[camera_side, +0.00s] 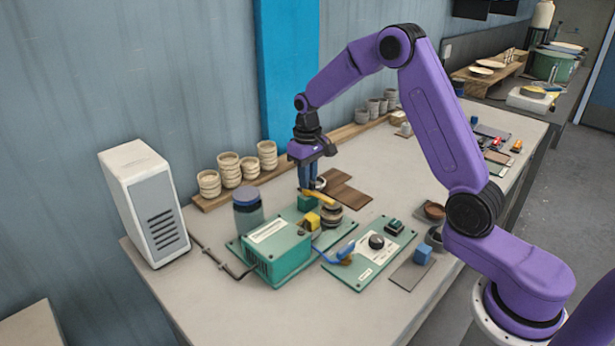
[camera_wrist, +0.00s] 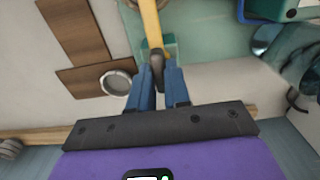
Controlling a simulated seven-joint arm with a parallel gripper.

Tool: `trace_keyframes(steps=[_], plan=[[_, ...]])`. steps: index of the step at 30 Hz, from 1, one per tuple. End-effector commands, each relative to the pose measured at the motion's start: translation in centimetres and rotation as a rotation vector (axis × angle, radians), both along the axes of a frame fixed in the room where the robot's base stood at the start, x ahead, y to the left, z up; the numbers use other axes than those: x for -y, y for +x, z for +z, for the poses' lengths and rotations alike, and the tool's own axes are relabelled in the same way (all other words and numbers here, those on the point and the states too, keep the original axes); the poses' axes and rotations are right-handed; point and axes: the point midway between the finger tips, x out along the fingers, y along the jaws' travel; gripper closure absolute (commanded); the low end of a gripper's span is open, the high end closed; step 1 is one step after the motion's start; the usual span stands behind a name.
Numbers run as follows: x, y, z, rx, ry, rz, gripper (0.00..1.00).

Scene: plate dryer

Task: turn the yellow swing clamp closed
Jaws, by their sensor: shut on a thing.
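The yellow swing clamp (camera_side: 319,197) is a bar above the green machine's base plate, reaching over a stacked round brown part (camera_side: 331,215). In the wrist view the yellow bar (camera_wrist: 151,22) runs down from the top edge to a dark end (camera_wrist: 157,66). My gripper (camera_side: 309,187) points down at the bar's far end. Its blue fingers (camera_wrist: 159,79) are shut on that dark end in the wrist view. A green block (camera_side: 306,203) stands below the fingers. The fingers hide part of the clamp's end.
A green box (camera_side: 278,252), a blue-lidded jar (camera_side: 248,213) and a yellow block (camera_side: 312,221) are close by. A blue lever (camera_side: 345,251) and a control panel with a black knob (camera_side: 376,241) lie in front. A white vented unit (camera_side: 146,201) stands left. Brown boards (camera_side: 345,193) lie behind.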

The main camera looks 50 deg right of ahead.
Motion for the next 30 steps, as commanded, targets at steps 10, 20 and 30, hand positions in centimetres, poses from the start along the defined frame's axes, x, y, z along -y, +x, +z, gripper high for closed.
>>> trace_keyframes(steps=[10,20,30], plan=[[0.03,-0.04,0.09,-0.001,0.001,-0.031,1.00],[0.03,-0.03,0.08,-0.001,0.001,-0.032,0.57],[0.01,0.03,0.38,0.001,0.000,-0.027,0.57]])
